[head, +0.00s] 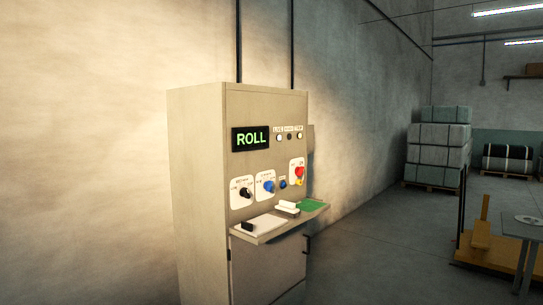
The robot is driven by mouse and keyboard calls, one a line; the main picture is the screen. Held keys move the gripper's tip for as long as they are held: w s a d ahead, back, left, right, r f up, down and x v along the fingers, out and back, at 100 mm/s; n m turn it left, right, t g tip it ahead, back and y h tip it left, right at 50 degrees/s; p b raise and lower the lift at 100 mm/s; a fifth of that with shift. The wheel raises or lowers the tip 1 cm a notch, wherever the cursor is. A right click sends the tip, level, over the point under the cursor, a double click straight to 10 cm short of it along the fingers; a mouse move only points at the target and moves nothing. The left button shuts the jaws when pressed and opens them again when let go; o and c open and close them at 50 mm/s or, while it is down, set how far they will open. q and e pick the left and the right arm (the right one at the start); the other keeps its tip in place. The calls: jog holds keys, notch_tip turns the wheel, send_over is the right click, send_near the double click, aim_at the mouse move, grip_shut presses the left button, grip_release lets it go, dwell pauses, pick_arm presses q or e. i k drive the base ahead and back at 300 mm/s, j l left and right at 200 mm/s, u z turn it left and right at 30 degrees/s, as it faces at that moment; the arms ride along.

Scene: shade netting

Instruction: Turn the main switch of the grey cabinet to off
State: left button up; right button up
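The cabinet (200,190) stands against the wall left of centre and looks beige-grey in the warm light. A display (250,138) on its front reads ROLL in green. A red switch handle (299,172) on a white and yellow plate sits at the right of the front panel; its label is too small to read, and I cannot tell its exact position. Neither of my grippers is in view.
A shelf (262,238) juts from the cabinet below the knobs, with a white sheet, small blocks and a green piece (312,205) on it. Wrapped bales (438,155) on a pallet stand at the back. A yellow structure (482,240) and grey table (525,228) stand at right. Floor between is clear.

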aim_at(299, 171)
jog(key=i+l, duration=0.2)
jog(key=i, duration=0.25)
jog(key=i+l, duration=0.25)
jog(key=i, duration=0.2)
jog(key=z, duration=0.05)
